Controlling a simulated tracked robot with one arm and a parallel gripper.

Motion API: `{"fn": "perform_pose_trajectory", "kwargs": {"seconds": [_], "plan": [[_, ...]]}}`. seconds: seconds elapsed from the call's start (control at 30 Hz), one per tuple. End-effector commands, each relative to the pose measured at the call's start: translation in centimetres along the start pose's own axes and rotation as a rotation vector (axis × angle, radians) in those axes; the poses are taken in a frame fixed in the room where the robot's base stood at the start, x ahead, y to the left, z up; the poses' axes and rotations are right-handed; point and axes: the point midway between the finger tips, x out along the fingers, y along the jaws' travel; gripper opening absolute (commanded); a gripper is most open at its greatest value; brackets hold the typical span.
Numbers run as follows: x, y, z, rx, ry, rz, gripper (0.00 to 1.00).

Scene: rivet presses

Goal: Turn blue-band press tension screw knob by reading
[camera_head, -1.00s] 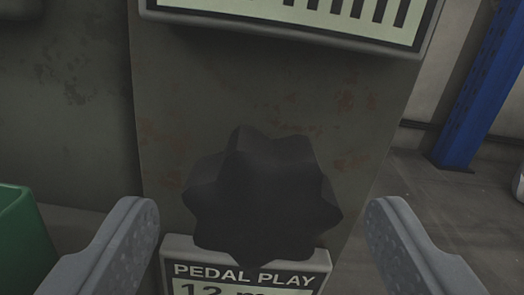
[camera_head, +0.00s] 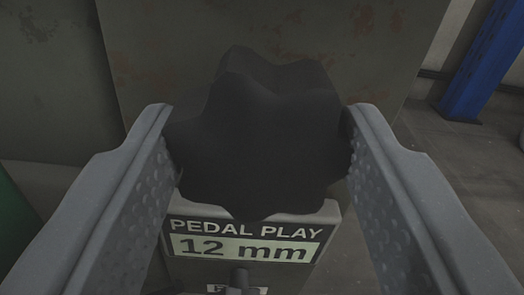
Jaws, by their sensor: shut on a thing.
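A black star-shaped knob (camera_head: 262,140) sticks out from the grey-green press panel (camera_head: 160,70) in the middle of the view. My gripper (camera_head: 258,145) is around it, one finger on its left side and one on its right, shut on the knob. Just below the knob a grey display (camera_head: 245,243) is labelled "PEDAL PLAY" and reads "12 mm". No blue band shows in this view.
A small dark stub (camera_head: 238,278) stands out below the display, with a partly hidden label beside it. A blue post (camera_head: 480,65) stands on the grey floor at the right. A green thing (camera_head: 15,235) shows at the left edge.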

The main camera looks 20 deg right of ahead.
Motion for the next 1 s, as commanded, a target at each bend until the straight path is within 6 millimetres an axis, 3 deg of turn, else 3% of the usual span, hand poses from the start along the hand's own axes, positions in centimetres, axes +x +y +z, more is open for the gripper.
{"fn": "perform_pose_trajectory", "kwargs": {"seconds": [0.6,1.0], "plan": [[-0.02,0.04,0.16,0.373,-0.004,-0.003,0.25],[0.01,0.14,0.19,0.500,-0.004,-0.002,0.25]]}}
